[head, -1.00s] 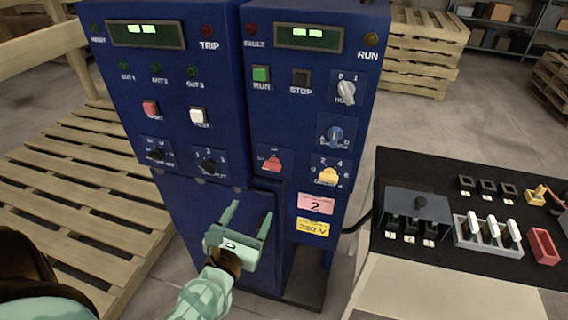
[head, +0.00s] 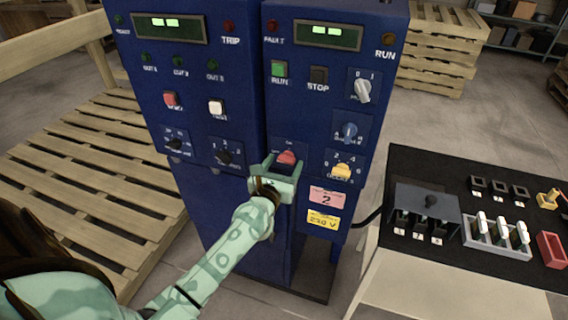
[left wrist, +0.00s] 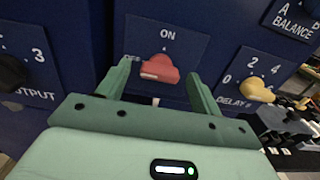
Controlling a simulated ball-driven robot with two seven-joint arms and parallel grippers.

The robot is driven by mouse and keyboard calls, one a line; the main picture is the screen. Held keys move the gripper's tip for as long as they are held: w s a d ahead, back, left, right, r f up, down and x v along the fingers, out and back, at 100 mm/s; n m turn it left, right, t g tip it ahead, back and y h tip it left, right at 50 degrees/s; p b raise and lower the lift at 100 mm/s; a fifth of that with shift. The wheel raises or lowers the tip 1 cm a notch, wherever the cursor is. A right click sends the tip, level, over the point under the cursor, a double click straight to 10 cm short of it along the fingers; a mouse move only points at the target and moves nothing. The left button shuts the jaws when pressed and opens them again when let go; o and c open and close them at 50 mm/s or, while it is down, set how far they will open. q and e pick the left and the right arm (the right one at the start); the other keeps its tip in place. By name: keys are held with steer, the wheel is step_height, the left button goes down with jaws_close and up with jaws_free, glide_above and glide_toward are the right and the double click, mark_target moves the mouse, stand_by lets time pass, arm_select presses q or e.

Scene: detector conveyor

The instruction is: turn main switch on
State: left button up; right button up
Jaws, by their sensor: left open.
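The main switch is a red rotary knob (head: 286,158) low on the right-hand blue cabinet (head: 318,95). In the left wrist view the red knob (left wrist: 159,69) has "ON" above it and a partly hidden "OFF" label at its left. Its handle lies roughly level, not pointing up at "ON". My left gripper (head: 279,163) is open in front of the knob. In the left wrist view its fingers (left wrist: 160,80) stand on either side of the knob, with gaps. Whether they touch it is not visible. My right gripper is not in view.
A yellow delay knob (head: 342,172) is right of the red knob, and a black output knob (left wrist: 14,72) is left. A black-topped table (head: 455,268) with small parts stands at the right. Wooden pallets (head: 90,190) lie at the left.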

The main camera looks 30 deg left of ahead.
arm_select(q)
steer(key=shift+w+a, duration=0.1)
steer(key=shift+w, duration=0.3)
steer(key=c, duration=1)
